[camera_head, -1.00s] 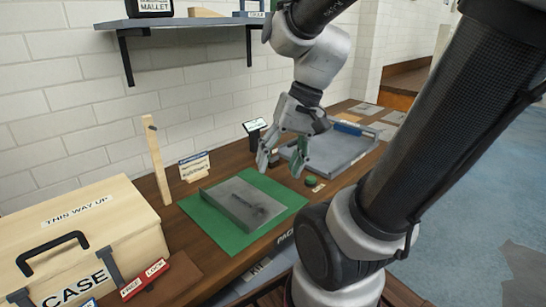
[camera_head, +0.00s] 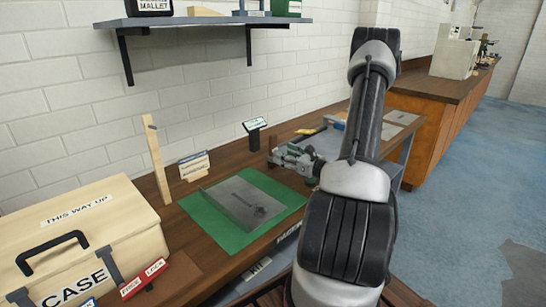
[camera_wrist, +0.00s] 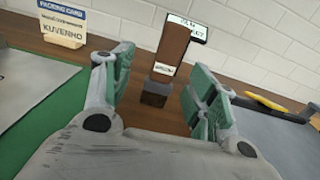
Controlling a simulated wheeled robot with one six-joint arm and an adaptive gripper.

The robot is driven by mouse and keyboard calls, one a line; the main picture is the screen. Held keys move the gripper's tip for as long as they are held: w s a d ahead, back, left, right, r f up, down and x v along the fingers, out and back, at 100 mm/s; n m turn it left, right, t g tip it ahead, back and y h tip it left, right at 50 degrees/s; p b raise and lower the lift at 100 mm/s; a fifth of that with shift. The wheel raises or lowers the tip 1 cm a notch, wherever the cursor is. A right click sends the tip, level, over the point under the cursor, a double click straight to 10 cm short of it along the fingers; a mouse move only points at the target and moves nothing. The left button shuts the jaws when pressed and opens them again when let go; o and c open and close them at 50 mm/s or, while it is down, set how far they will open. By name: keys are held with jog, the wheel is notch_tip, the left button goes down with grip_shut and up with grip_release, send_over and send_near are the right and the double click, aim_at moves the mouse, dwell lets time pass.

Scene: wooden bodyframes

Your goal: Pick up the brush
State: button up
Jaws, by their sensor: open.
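My gripper (camera_head: 276,156) is low over the bench, pointing left, with its fingers apart. In the wrist view my gripper (camera_wrist: 162,68) has green-padded fingers on either side of an upright brown piece (camera_wrist: 172,48) with a small label and a dark lower end (camera_wrist: 155,92). This piece looks like the brush, but I cannot be sure. It stands beyond the open fingertips or between them; I cannot tell its exact depth. In the head view my gripper hides most of that spot.
A small screen on a stand (camera_head: 255,125) is behind. A green mat (camera_head: 212,232) bears a grey plate (camera_head: 240,200). A packing card (camera_wrist: 64,22) stands left. A grey tray (camera_wrist: 288,138) and a yellow item (camera_wrist: 269,101) are right. A wooden case (camera_head: 100,235) is at front left.

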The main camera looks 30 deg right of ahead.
aim_at(275, 148)
jog(key=shift+w+d+f, duration=0.15)
jog(key=shift+d+f, duration=0.05)
jog(key=shift+d, duration=0.1)
jog(key=x, duration=0.7)
jog(key=shift+w+d, duration=0.2)
jog(key=shift+w, duration=0.1)
jog(key=c, duration=1.1)
